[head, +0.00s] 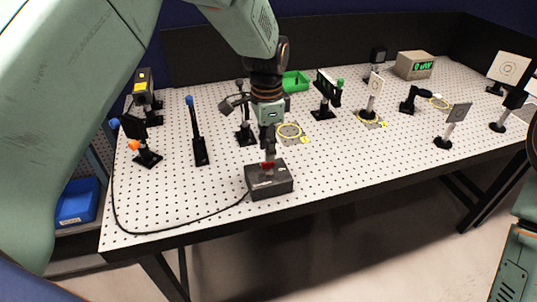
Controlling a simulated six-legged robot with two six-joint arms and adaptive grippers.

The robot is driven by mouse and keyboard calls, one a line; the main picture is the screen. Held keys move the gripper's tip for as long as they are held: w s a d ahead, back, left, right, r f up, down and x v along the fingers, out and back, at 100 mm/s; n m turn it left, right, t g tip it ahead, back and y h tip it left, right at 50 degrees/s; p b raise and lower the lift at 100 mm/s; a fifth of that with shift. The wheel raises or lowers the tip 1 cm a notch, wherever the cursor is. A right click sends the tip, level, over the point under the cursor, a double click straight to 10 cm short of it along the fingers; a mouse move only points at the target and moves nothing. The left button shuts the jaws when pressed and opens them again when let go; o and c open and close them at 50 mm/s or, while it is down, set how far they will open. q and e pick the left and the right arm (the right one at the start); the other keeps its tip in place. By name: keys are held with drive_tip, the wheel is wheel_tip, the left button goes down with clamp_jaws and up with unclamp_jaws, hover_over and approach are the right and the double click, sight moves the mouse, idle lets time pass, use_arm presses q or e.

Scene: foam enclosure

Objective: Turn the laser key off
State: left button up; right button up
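The laser key is a small red piece (267,165) on top of a dark grey box (270,187) at the table's front edge. A black cable runs from the box to the left. My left gripper (268,157) points down from above, with its fingertips at the red key. The fingers show nearly edge-on as one narrow dark column and cover part of the key, so I cannot tell whether they are closed on it. The key's turned position is too small to read. Only part of my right arm shows at the right edge; its gripper is not in view.
The white perforated table holds several posts and cards. A blue-tipped post (196,135) and an orange-knobbed mount (147,156) stand left. The tabletop right of the box is clear.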

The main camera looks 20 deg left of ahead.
sight(268, 166)
use_arm(q)
drive_tip(key=f, duration=0.3)
drive_tip(key=shift+s+d+f, duration=0.1)
drive_tip(key=shift+d+f, duration=0.05)
drive_tip(key=shift+d, duration=0.05)
drive_tip(key=shift+a+f, duration=0.25)
drive_tip(key=shift+f, duration=0.15)
drive_tip(key=shift+d, duration=0.15)
drive_tip(key=shift+c, duration=0.2)
drive_tip(key=shift+d+r, duration=0.1)
drive_tip(key=shift+c, duration=0.9)
clamp_jaws()
